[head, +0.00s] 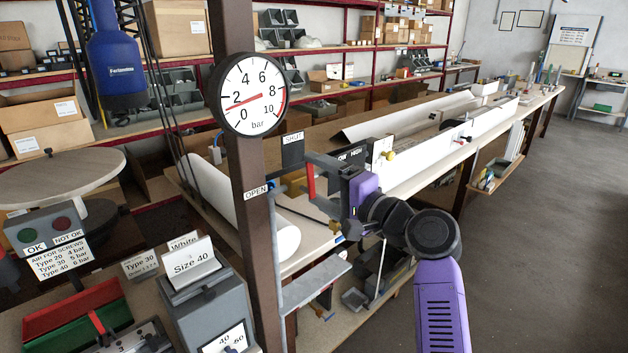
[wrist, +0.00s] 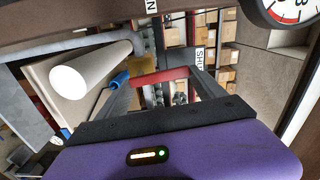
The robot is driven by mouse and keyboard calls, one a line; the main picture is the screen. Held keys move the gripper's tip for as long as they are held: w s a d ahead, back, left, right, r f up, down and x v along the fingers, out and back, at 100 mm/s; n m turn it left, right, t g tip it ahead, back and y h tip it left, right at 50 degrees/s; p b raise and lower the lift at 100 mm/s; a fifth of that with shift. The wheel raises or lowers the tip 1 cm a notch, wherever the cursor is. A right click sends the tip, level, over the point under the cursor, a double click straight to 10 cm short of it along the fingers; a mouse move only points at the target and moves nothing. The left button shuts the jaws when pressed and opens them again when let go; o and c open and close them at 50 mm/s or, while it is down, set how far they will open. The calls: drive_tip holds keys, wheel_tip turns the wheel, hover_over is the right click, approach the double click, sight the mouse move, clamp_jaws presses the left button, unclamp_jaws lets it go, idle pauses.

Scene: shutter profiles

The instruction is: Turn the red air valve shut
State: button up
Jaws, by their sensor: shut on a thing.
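The red air valve handle (head: 311,183) shows as a short upright red bar beside the brown post in the head view. In the wrist view the red handle (wrist: 160,76) spans between my two fingers. My gripper (head: 309,182) is shut on it, reaching in from the right. The SHUT label (head: 293,139) is above and left of the handle, and the OPEN label (head: 256,191) is lower left on the post.
The brown post (head: 243,200) stands close left of my gripper. A long workbench (head: 450,145) with white profiles runs behind it. A grey metal bracket (head: 315,280) is below. The Size 40 box (head: 190,268) stands lower left. Open floor (head: 540,230) lies right.

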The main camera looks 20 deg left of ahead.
drive_tip(key=shift+w+m, duration=0.15)
drive_tip(key=shift+m, duration=0.35)
drive_tip(key=shift+d+p, duration=0.1)
drive_tip(key=shift+p, duration=0.2)
drive_tip(key=o, duration=2.1)
drive_tip(key=shift+c, duration=0.2)
drive_tip(key=b+v, duration=0.1)
drive_tip(key=v, duration=0.6)
drive_tip(key=shift+d+b, duration=0.4)
